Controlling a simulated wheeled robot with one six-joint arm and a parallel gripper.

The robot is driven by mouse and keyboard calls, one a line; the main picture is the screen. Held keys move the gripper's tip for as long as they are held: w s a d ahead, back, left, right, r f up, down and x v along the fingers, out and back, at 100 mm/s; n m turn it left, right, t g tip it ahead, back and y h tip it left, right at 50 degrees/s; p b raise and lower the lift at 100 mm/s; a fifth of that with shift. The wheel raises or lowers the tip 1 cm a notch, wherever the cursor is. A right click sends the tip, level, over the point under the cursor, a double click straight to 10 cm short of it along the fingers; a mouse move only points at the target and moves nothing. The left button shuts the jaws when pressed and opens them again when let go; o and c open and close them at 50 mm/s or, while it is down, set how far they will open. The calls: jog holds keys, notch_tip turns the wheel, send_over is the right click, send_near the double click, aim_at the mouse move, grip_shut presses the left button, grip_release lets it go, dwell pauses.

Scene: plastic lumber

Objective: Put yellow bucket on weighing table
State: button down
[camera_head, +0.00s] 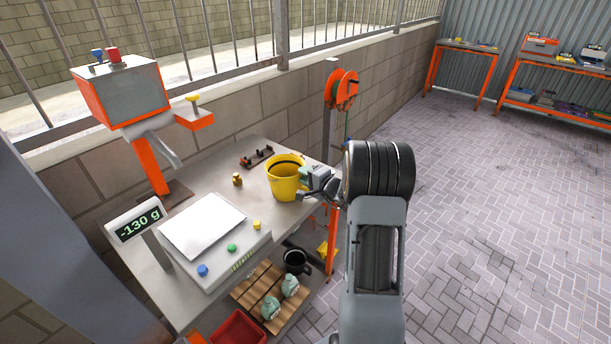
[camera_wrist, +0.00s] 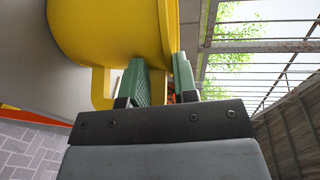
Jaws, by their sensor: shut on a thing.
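The yellow bucket (camera_head: 286,184) is upright at the right end of the grey weighing table (camera_head: 172,282). I cannot tell whether its base touches the tabletop. My gripper (camera_head: 305,188) is at the bucket's right side. In the wrist view, the green fingers of my gripper (camera_wrist: 160,80) are shut on the side of the yellow bucket (camera_wrist: 110,30), near a projecting yellow part. The scale's white plate (camera_head: 203,225) is bare and lies left of the bucket. The scale display (camera_head: 138,224) reads -130 g.
A brass weight (camera_head: 237,180) and a dark rack (camera_head: 257,157) stand near the bucket. An orange-sided box (camera_head: 122,92) on a post rises at the back left. A lower shelf holds a black mug (camera_head: 297,262) and a red bin (camera_head: 239,328). The paved floor at right is clear.

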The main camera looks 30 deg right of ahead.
jog(key=c, duration=0.9)
grip_release()
jog(key=shift+r, duration=0.1)
